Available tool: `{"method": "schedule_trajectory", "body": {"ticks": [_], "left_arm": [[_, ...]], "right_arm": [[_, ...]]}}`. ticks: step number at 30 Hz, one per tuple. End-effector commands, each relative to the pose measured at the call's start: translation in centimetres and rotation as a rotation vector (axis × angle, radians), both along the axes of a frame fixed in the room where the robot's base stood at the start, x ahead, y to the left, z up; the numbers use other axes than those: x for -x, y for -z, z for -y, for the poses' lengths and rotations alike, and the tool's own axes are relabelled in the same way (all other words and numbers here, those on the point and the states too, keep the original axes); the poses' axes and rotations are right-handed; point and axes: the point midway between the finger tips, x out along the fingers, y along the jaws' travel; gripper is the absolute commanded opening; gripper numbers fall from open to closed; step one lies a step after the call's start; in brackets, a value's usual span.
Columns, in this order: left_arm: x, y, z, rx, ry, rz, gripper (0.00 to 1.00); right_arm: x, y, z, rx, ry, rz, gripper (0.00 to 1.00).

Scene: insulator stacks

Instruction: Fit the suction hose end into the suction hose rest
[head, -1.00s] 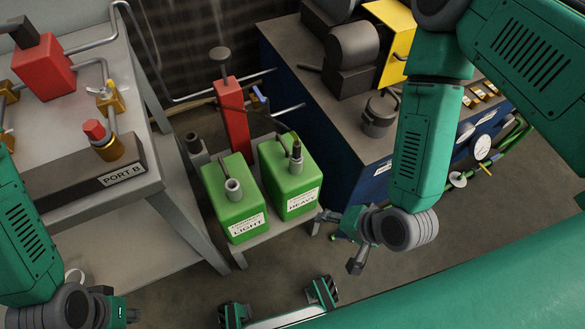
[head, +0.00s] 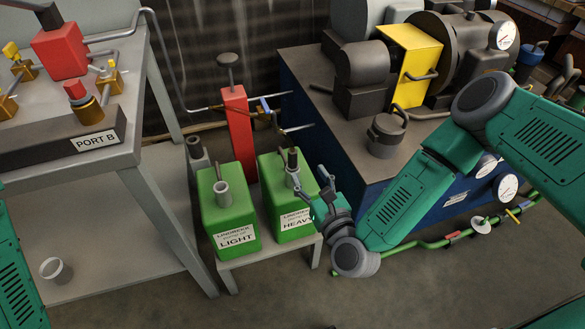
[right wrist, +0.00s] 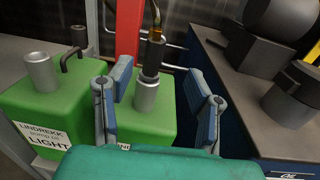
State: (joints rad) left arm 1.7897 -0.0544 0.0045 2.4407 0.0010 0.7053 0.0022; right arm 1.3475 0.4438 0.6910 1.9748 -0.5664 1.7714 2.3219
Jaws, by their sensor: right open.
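The suction hose end (head: 292,158), dark with a brass band, stands upright in the metal neck of the green HEAVY can (head: 285,215). In the right wrist view the hose end (right wrist: 153,52) rises from the neck between and beyond my open fingers. My right gripper (head: 314,184) is open and empty, just right of that neck, apart from the hose as far as I can tell. A grey upright tube (head: 197,155) behind the green LIGHT can (head: 229,212) looks like the suction hose rest. My left gripper is out of view.
A red post (head: 238,130) with a blue-handled valve stands behind the cans. A blue machine cabinet (head: 330,165) is at right. The floor in front is clear.

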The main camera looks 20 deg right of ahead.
Motion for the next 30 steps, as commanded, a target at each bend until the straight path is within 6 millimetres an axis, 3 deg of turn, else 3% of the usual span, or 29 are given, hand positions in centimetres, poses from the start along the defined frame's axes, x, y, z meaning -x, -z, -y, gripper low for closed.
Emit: {"method": "schedule_trajectory", "body": {"ticks": [3, 11, 19, 29, 30], "left_arm": [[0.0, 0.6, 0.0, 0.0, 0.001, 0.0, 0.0], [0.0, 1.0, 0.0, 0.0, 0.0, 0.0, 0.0], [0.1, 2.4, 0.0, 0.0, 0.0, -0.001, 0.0], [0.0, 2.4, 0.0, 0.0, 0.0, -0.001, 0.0], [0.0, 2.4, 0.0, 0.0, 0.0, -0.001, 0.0]], "right_arm": [[-2.1, 0.1, -0.3, 0.002, -0.001, 0.002, 0.46], [-4.1, 0.0, -0.7, 0.004, -0.003, 0.0, 0.46], [-7.9, 0.2, -1.3, 0.003, -0.003, 0.001, 0.46], [-8.7, 0.1, -1.3, 0.002, -0.002, -0.003, 0.46], [-8.7, 0.1, -1.3, 0.002, -0.002, -0.003, 0.36]]}}
